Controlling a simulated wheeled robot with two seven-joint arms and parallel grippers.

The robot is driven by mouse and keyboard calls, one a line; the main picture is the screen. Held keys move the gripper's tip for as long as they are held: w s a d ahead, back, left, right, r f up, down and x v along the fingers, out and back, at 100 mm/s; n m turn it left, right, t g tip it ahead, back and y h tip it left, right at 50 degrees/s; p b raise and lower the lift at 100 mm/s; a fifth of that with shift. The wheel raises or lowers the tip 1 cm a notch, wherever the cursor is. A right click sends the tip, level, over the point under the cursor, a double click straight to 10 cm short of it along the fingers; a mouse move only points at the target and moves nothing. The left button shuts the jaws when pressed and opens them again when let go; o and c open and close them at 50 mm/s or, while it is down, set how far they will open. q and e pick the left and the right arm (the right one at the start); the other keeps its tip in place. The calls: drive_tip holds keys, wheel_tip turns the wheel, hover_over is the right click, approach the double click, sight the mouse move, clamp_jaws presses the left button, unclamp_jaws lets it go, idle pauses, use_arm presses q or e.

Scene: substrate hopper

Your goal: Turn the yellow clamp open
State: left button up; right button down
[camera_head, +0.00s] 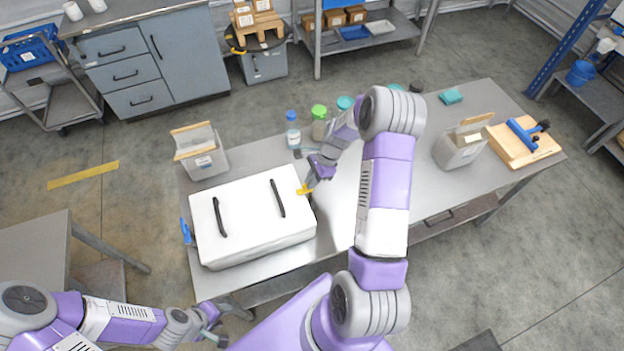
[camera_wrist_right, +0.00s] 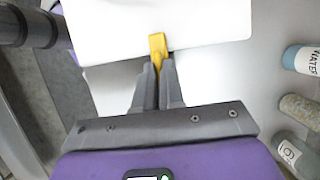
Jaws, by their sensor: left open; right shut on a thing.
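The yellow clamp (camera_head: 304,190) sits at the right edge of a white hopper box (camera_head: 240,239) with two black handles on its lid. In the right wrist view the clamp (camera_wrist_right: 157,44) sticks out between the fingertips against the white box. My right gripper (camera_head: 312,181) is shut on the clamp; its fingers (camera_wrist_right: 157,68) are close together around the clamp's near end. My left gripper (camera_head: 214,334) is open and empty, low at the left, away from the box. A blue clamp (camera_head: 186,231) is on the box's left side.
The box stands on a grey steel table (camera_head: 345,190). Bottles, one with a blue cap (camera_head: 292,130) and one with a green cap (camera_head: 319,122), stand behind my right gripper. A grey bin (camera_head: 201,158) is behind the box; another bin (camera_head: 460,146) and a wooden board (camera_head: 523,144) are at the right.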

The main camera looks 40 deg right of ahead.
drive_tip(key=shift+n, duration=0.4)
drive_tip(key=n+g, duration=0.1)
drive_tip(key=n, duration=0.1)
drive_tip(key=n+b, duration=0.1)
drive_tip(key=n, duration=0.1)
drive_tip(key=shift+w+g, duration=0.2)
drive_tip(key=shift+g, duration=0.2)
drive_tip(key=n, duration=0.2)
drive_tip(key=n+g+b, duration=0.1)
drive_tip(key=n, duration=0.1)
drive_tip(key=shift+w+g+h, duration=0.1)
drive_tip(key=shift+g+h, duration=0.2)
drive_tip(key=n+g+h, duration=0.1)
drive_tip(key=n, duration=0.4)
drive_tip(key=shift+b, duration=0.35)
drive_tip(key=n, duration=0.2)
drive_tip(key=n+g+h, duration=0.1)
drive_tip(key=n, duration=0.1)
drive_tip(key=shift+w+a+r, duration=0.1)
drive_tip(key=shift+a, duration=0.05)
drive_tip(key=shift+n+h+b, duration=0.3)
drive_tip(key=c, duration=1.2)
unclamp_jaws()
drive_tip(key=shift+c, duration=0.2)
